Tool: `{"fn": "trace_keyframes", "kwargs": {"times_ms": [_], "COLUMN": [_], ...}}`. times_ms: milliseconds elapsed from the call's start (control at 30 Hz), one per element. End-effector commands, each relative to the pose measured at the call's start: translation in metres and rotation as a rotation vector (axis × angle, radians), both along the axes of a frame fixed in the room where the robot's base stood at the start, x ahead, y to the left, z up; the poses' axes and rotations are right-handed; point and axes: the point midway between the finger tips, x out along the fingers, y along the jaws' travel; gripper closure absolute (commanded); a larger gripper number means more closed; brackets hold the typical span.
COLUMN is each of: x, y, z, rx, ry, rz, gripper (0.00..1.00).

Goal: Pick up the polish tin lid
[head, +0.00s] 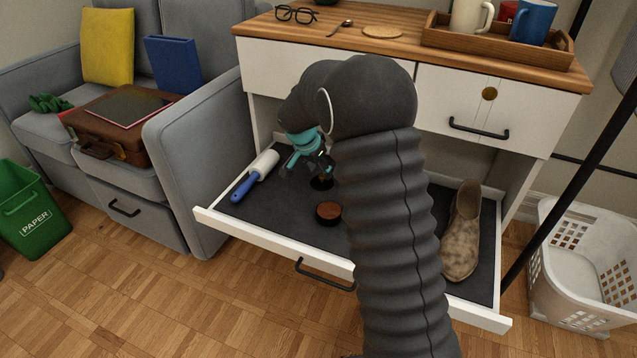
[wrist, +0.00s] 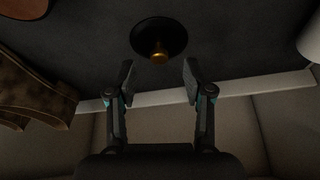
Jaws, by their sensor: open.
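The polish tin lid is a black disc (wrist: 172,32) with a small brass knob, lying on the dark drawer liner. In the head view a sliver of the lid (head: 321,184) shows just under my gripper (head: 308,168). In the wrist view my gripper (wrist: 158,73) is open and empty, one finger each side of the knob's line, with the lid just beyond the fingertips. The open tin (head: 329,212), black with brown polish, sits apart from the lid, nearer the drawer front; part of it shows in the wrist view (wrist: 25,8).
A lint roller (head: 255,176) lies at the drawer's left, and a mottled shoe (head: 461,240) at its right. The pulled-out drawer (head: 270,243) has a raised white front. A brown object (wrist: 30,92) shows left in the wrist view. The desktop (head: 400,48) overhangs the drawer's back.

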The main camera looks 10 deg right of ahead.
Motion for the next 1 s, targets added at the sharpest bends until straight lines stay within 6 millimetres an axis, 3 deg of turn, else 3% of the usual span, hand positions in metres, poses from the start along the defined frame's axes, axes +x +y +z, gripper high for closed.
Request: {"fn": "trace_keyframes", "kwargs": {"times_ms": [133,400,433,600,633,1000], "x": [0.005,0.007,0.007,0.007,0.007,0.007], "y": [-0.007,-0.008,-0.008,-0.008,-0.008,-0.008], "z": [-0.021,-0.025,-0.025,-0.025,-0.025,-0.023], "rx": [0.0,0.0,0.0,0.0,0.0,0.0], "ry": [0.001,-0.001,-0.001,0.0,0.0,0.0], "rz": [-0.003,-0.002,-0.002,-0.001,-0.001,-0.001], "gripper": [0.49,0.49,0.51,0.94,0.97,0.97]}}
